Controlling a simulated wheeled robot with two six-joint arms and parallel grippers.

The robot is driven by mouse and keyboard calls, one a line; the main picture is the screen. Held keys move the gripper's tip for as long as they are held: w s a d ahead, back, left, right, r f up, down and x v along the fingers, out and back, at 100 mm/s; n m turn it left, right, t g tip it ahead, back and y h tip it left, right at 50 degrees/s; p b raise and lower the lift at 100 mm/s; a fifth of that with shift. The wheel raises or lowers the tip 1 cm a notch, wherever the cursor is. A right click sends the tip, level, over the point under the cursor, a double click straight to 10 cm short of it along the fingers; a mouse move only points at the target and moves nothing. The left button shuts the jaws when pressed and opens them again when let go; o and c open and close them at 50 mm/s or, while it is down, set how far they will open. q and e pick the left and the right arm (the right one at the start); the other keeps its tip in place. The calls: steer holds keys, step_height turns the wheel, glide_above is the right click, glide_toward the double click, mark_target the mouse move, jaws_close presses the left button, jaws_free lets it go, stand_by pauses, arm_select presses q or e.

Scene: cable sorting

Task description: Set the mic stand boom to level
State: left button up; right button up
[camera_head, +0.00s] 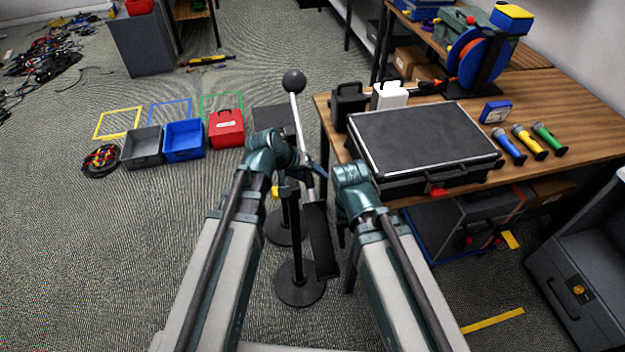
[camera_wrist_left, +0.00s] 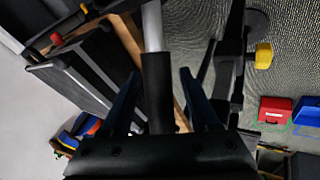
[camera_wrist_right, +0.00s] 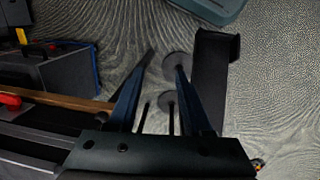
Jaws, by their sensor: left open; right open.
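The mic stand boom (camera_head: 298,120) is a pale tube, steeply tilted, with a dark ball (camera_head: 293,81) at its upper end. A flat black piece (camera_head: 320,242) is at its lower end; a similar black piece (camera_wrist_right: 213,80) is right of the fingers in the right wrist view. My left gripper (camera_head: 312,168) is open. In the left wrist view a tube with a dark sleeve (camera_wrist_left: 159,85) lies between its fingers; contact cannot be told. My right gripper (camera_wrist_right: 158,95) is open, with no object clearly held. In the head view its fingers are mostly hidden.
Round black stand bases (camera_head: 300,286) are on the floor between my arms. A wooden table (camera_head: 572,100) at the right holds a black case (camera_head: 420,135) and several microphones (camera_head: 525,138). Grey, blue and red boxes (camera_head: 184,140) are on the floor at the left. Carpet at the left is mostly free.

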arm_select(q)
jaws_close()
stand_by(0.4)
stand_by(1.1)
